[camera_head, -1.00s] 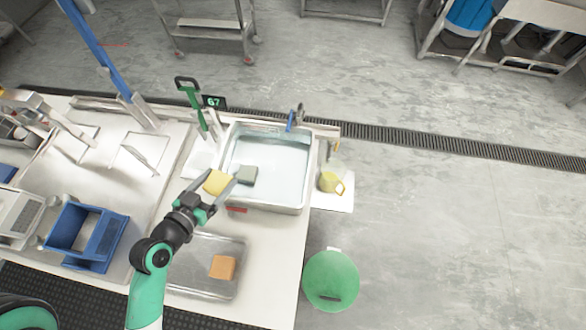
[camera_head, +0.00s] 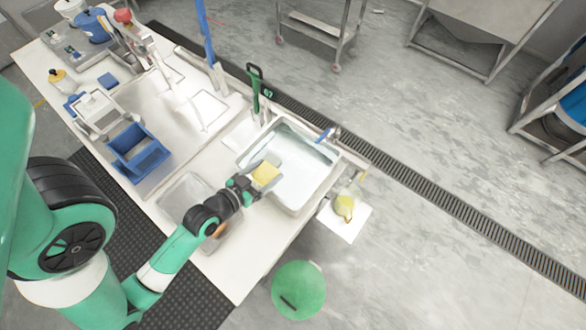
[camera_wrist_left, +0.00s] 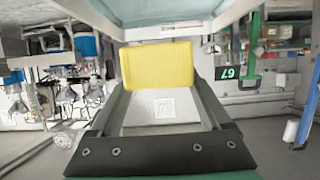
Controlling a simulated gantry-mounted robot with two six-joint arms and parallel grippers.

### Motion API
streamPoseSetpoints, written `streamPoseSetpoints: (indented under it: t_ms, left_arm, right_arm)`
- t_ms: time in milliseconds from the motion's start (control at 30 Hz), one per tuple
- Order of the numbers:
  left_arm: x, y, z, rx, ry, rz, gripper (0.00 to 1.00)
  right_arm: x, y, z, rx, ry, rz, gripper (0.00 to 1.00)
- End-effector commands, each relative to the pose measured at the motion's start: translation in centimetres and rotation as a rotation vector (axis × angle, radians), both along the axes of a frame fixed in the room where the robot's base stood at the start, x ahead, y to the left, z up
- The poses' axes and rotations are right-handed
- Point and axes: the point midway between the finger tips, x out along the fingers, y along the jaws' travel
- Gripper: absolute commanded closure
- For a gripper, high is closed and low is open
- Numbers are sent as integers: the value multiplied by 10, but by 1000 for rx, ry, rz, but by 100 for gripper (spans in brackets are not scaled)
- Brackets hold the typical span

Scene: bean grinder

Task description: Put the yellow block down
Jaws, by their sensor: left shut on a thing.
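My left gripper (camera_head: 262,177) is shut on the yellow block (camera_head: 265,172) and holds it at the near-left rim of the water-filled basin (camera_head: 310,165). I cannot tell its exact height over the rim. In the left wrist view the yellow block (camera_wrist_left: 157,65) sits between the two fingers of the left gripper (camera_wrist_left: 158,85). A grey shape shows just behind the block in the head view; I cannot tell whether it is the grey block or a finger. My right gripper is not in view.
A metal tray (camera_head: 187,193) lies under my left arm, with an orange block (camera_head: 219,230) mostly hidden. A blue bin (camera_head: 140,155) stands to the left. A green-handled tool (camera_head: 255,85) stands behind the basin. A yellow jug (camera_head: 344,205) is at the right, and a green bin (camera_head: 299,290) is below.

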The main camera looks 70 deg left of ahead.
Motion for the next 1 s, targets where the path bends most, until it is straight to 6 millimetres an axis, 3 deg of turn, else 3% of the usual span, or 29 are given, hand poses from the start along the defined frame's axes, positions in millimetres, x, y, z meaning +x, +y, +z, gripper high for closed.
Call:
streamPoseSetpoints:
  t_ms: [167, 300, 400, 633, 833, 1000]
  left_arm:
    - [52, 14, -25, 5, -8, -5, 95]
    - [74, 22, -60, 1, -3, -1, 95]
    - [85, 25, -72, 0, -4, 1, 95]
    - [92, 28, -79, -1, -2, 2, 95]
    - [95, 29, -111, 0, 0, 1, 95]
    - [94, 29, -112, -1, -3, 2, 95]
  right_arm:
    - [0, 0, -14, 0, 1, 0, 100]
    - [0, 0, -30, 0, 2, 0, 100]
    - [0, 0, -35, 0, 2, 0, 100]
    - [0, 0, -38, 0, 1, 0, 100]
    - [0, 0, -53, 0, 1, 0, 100]
    - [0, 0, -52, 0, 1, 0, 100]
